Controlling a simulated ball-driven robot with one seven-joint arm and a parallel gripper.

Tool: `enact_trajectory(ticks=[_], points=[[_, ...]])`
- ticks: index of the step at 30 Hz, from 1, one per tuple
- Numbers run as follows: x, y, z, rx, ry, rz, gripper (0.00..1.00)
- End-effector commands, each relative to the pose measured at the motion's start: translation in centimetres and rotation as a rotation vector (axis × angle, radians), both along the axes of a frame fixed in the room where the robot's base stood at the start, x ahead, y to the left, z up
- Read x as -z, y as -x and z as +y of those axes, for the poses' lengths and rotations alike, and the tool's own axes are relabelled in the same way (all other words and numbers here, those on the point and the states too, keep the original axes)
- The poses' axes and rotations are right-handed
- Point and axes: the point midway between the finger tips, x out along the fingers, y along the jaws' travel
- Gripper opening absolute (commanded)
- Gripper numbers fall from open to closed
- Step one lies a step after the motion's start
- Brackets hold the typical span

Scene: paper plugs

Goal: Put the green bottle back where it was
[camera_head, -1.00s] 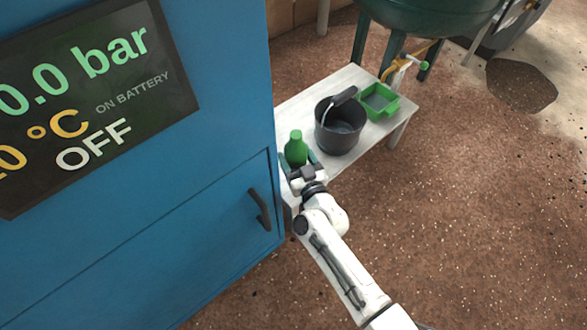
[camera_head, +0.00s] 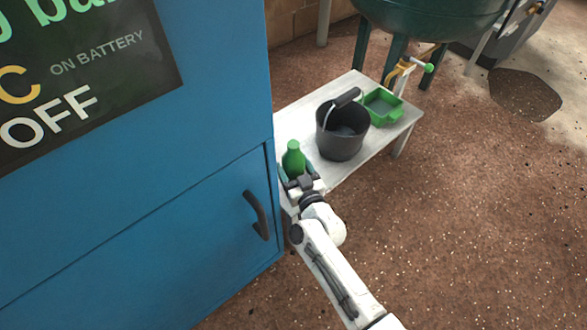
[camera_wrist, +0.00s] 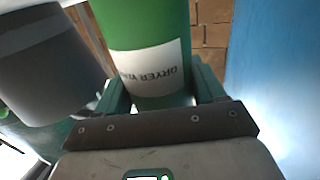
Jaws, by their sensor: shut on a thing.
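The green bottle (camera_head: 293,158) is upright at the left part of the white table (camera_head: 335,178), close to the blue cabinet. My gripper (camera_head: 297,174) is shut on the lower part of the bottle. In the wrist view the bottle (camera_wrist: 150,50), with a white label reading "DRYER" and more, stands between the two green fingers of my gripper (camera_wrist: 160,95). Whether the bottle's base touches the table is hidden by my gripper.
A black bucket (camera_head: 343,140) stands right of the bottle; it also shows in the wrist view (camera_wrist: 50,65). A green tray (camera_head: 383,108) lies beyond it. The blue cabinet (camera_head: 140,220) with a black handle (camera_head: 257,214) is close on the left. The table's front right is bare.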

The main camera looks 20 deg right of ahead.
Motion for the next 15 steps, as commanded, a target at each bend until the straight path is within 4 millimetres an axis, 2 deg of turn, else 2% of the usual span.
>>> enact_trajectory(ticks=[6,7,14,15], points=[[0.40,-0.01,0.00,0.000,0.000,0.000,0.40],[0.26,0.00,0.00,0.000,0.000,0.000,0.72],[0.24,0.00,-0.01,0.000,0.000,0.000,0.94],[0.24,0.01,-0.01,0.000,0.000,0.000,0.94]])
